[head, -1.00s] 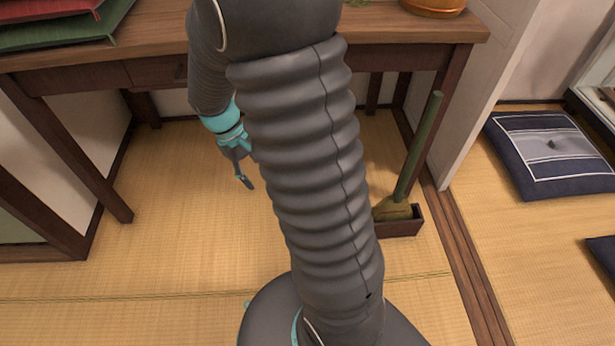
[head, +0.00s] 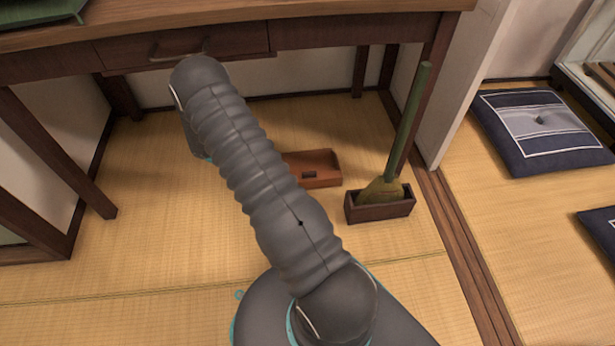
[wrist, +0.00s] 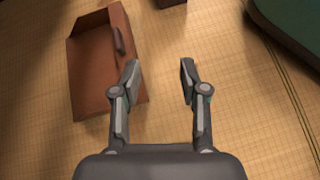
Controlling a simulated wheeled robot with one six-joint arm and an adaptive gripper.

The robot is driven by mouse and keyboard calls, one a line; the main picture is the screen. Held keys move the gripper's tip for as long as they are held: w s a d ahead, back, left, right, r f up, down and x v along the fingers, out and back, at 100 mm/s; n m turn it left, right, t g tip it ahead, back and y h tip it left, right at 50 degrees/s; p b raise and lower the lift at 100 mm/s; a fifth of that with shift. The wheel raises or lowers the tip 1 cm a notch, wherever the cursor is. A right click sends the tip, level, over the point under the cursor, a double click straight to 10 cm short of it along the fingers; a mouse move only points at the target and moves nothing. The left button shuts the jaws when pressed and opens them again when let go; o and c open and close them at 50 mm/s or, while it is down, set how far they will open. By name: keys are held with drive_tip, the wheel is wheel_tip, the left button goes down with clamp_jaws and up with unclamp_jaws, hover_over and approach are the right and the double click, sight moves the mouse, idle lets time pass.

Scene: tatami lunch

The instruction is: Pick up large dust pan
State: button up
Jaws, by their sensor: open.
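The large dust pan (head: 320,161) is a reddish-brown, shallow wooden tray with a short dark handle piece. It lies on the tatami under the desk, its left part hidden behind my arm in the head view. In the wrist view the dust pan (wrist: 88,68) is at the upper left, with its handle (wrist: 119,41) near its right side. My gripper (wrist: 160,67) is open with nothing between its fingers. Its left finger overlaps the pan's right edge in the picture; I cannot tell whether they touch. The head view hides my gripper behind my arm.
A green-handled broom (head: 408,122) stands in a small dark box (head: 381,210) right of the pan. The desk (head: 330,32) is overhead, with legs at both sides. A wooden floor sill (head: 468,245) and navy cushions (head: 535,157) lie to the right. Tatami at left is clear.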

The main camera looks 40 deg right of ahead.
sight(306, 172)
drive_tip(key=w+d+f+n+h, duration=0.1)
drive_tip(key=w+d+f, duration=0.1)
drive_tip(key=w+d+f+n+h, duration=0.1)
drive_tip(key=d+f+n+h, duration=0.1)
drive_tip(key=shift+w+d+f, duration=0.15)
drive_tip(key=shift+w+f, duration=0.15)
drive_tip(key=shift+w, duration=0.05)
drive_tip(key=shift+d+f, duration=0.15)
drive_tip(key=shift+d, duration=0.1)
drive_tip(key=shift+h, duration=0.3)
drive_tip(key=x, duration=0.8)
drive_tip(key=shift+w+b, duration=0.1)
drive_tip(key=shift+b, duration=0.3)
drive_tip(key=shift+w+f+b+x, duration=0.1)
drive_tip(key=shift+f+x, duration=0.05)
drive_tip(key=shift+x, duration=0.75)
drive_tip(key=shift+w+f+b+x, duration=0.1)
drive_tip(key=shift+x, duration=0.85)
drive_tip(key=shift+w+f+b+x, duration=0.1)
drive_tip(key=shift+f+x, duration=0.05)
drive_tip(key=shift+x, duration=0.75)
clamp_jaws()
